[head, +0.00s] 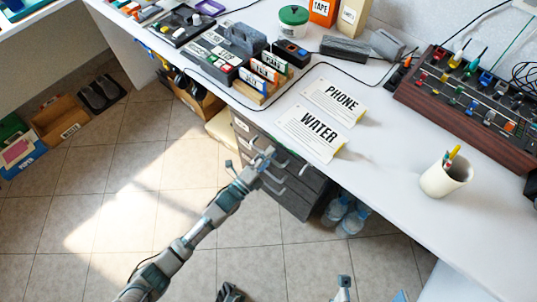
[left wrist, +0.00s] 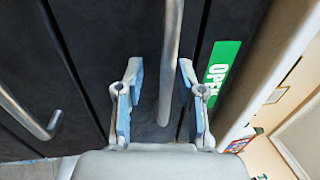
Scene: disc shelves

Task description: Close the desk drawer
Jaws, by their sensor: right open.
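The desk drawers are a dark grey stack (head: 295,193) with metal bar handles under the white desk. I cannot tell how far any drawer stands out. My left gripper (head: 258,166) is at the upper drawer fronts. In the left wrist view its two blue-padded fingers (left wrist: 162,98) are apart, one on each side of a metal handle (left wrist: 170,60); whether they touch it is unclear. A green "OPEN" label (left wrist: 219,66) is on the drawer front beside that handle. My right gripper (head: 372,290) shows only partly at the bottom edge of the head view, its fingers apart, away from the drawers.
Water bottles (head: 345,217) stand on the floor right of the drawers.

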